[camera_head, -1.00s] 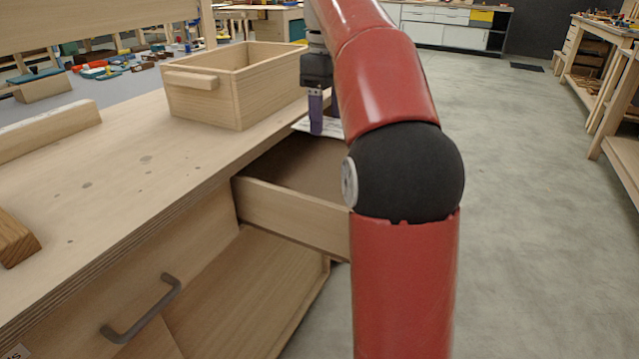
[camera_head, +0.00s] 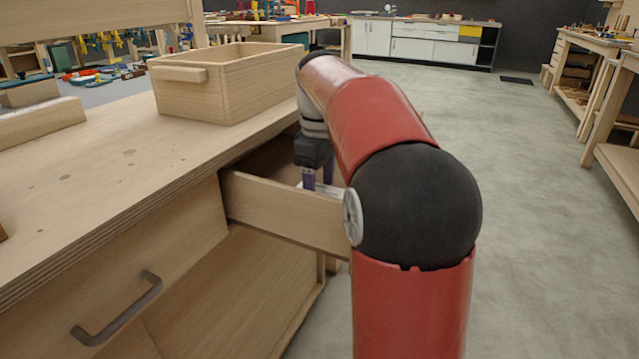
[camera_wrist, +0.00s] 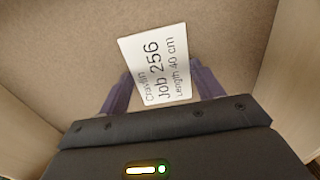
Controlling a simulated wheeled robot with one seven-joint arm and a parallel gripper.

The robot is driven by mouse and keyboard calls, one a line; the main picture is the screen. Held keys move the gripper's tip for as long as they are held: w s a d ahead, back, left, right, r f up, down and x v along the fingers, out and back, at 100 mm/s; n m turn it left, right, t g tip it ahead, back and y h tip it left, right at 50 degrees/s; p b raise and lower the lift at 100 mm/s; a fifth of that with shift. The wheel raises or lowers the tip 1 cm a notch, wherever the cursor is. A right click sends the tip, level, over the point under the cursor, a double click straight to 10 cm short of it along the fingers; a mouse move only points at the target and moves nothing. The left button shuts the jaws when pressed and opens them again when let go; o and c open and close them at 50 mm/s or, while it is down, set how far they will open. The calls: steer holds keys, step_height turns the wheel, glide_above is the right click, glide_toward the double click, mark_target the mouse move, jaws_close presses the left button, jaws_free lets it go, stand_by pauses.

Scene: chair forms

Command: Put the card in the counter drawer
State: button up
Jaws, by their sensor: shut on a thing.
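My gripper (camera_wrist: 163,88) is shut on a white card (camera_wrist: 160,60), with one purple finger on each side of it in the wrist view. The card carries the printed words "Job 256" and "Length 40 cm". The counter drawer (camera_head: 285,212) is pulled open, and in the head view my gripper (camera_head: 318,180) reaches down into it, behind the drawer's near wall. In the wrist view the drawer's brown bottom (camera_wrist: 60,50) lies beneath the card. Only a sliver of the card shows in the head view. I cannot tell whether the card touches the bottom.
An open wooden box (camera_head: 215,88) stands on the countertop (camera_head: 110,180) beside the drawer. A grey handle (camera_head: 118,310) sits on the counter front below. Open floor (camera_head: 530,220) lies to the right, with workbenches farther off.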

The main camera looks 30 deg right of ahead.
steer(key=shift+f, duration=0.1)
steer(key=o, duration=0.9)
steer(key=shift+o, duration=0.2)
step_height(320, 180, up, 12)
steer(key=p, duration=0.3)
steer(key=shift+r+p, duration=0.2)
steer(key=shift+p, duration=0.15)
